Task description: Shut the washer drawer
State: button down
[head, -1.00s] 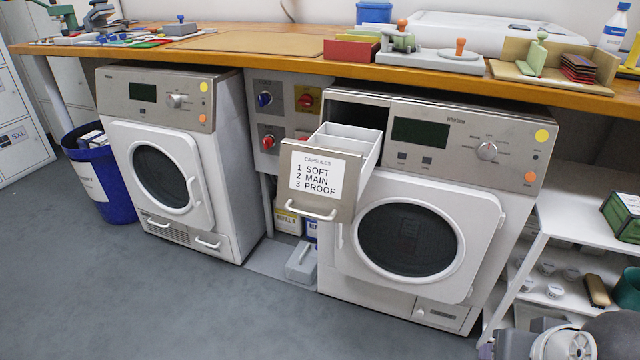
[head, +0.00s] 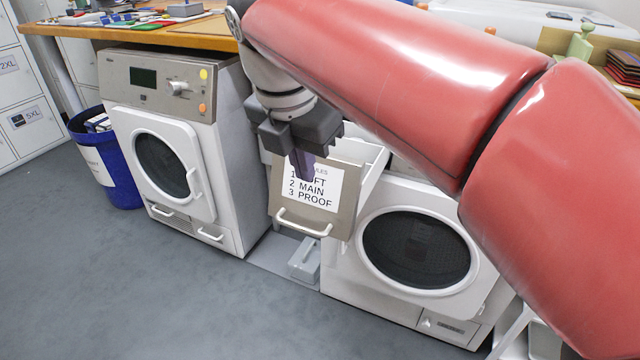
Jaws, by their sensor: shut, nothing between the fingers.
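The washer drawer (head: 345,211) stands pulled out from the upper left of the right-hand machine. Its front carries a white label reading 1 SOFT, 2 MAIN, 3 PROOF, partly covered by my gripper, and a white bar handle (head: 304,222) below. The washer (head: 345,270) has a round dark door window; my red arm hides most of its control panel. My gripper (head: 303,176) is shut and empty, pointing down in front of the upper left of the drawer front. I cannot tell whether it touches the front.
A second machine (head: 228,150) stands to the left, with a blue bin (head: 118,178) beside it. A grey handled block (head: 304,260) lies on the floor between the machines. The wooden worktop (head: 110,33) runs above. The floor in front is clear.

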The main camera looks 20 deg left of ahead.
jog(key=a+n, duration=0.1)
jog(key=b, duration=0.2)
send_over(318, 212)
jog(key=s, duration=0.3)
notch_tip(318, 212, down, 10)
jog(key=shift+w+a+f, duration=0.1)
jog(key=shift+a, duration=0.05)
jog(key=shift+w+f, duration=0.25)
jog(key=shift+w, duration=0.55)
